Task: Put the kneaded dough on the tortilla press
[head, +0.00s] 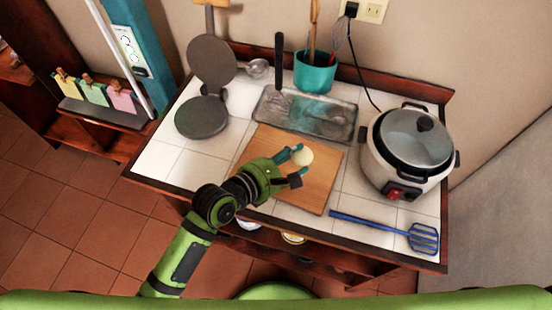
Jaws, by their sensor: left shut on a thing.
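The dough (303,157) is a small pale ball over the wooden board (322,190). My left gripper (296,163) is shut on the dough, with its fingers around it. I cannot tell whether the dough touches the board or is slightly above it. The tortilla press (202,117) is dark grey and stands open at the back left of the tiled counter. Its round lower plate lies flat and its round upper plate (212,59) is tilted up behind. My right gripper is not in the head view.
A grey tray (300,118) lies behind the board, with a teal utensil cup (315,72) behind it. A rice cooker (408,148) stands at the right. A blue spatula (385,227) lies at the front right. Bare tiles lie between press and board.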

